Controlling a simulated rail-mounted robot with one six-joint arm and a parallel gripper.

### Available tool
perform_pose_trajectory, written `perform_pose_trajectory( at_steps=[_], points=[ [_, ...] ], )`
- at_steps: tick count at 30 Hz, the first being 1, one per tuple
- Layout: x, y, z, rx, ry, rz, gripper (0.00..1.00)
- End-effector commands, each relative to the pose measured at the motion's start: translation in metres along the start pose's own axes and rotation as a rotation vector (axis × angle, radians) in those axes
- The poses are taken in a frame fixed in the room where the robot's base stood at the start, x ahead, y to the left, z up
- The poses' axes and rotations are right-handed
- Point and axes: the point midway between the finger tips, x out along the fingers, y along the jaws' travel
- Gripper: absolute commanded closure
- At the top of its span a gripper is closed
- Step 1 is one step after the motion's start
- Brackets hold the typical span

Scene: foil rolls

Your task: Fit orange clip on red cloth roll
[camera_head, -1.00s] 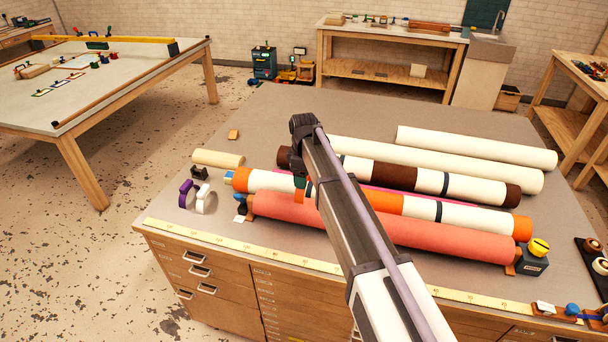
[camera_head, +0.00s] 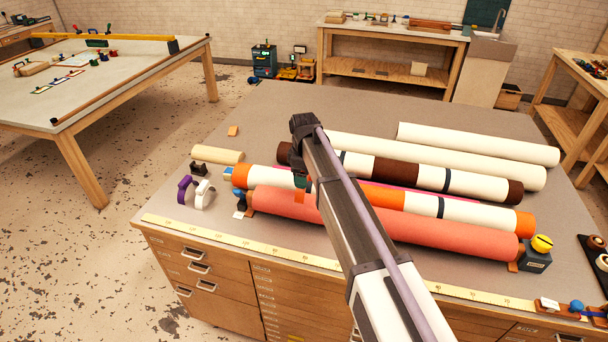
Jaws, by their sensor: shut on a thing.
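The red cloth roll (camera_head: 430,235) lies along the front of the table, the nearest of the rolls. My gripper (camera_head: 301,184) points down over the left part of this roll, at its rear edge. It is shut on the orange clip (camera_head: 303,195), of which only a small part shows below the fingers. My arm hides part of the clip and the middle of the roll. I cannot tell whether the clip touches the roll.
An orange-and-white roll (camera_head: 262,179) lies close behind the red one, with brown-and-white and cream rolls (camera_head: 480,142) further back. A purple clip (camera_head: 184,190) and a white clip (camera_head: 202,195) stand at the left. A yellow-topped block (camera_head: 537,255) stands by the roll's right end.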

Motion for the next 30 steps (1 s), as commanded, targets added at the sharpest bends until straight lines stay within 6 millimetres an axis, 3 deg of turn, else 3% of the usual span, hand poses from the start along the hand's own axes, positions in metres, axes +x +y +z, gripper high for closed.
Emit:
perform_pose_trajectory(
  at_steps=[15, 30],
  points=[
    [0.026, 0.0, 0.0, 0.0, 0.0, 0.0, 0.56],
    [0.026, 0.0, 0.0, 0.0, 0.0, 0.0, 0.56]
  ],
)
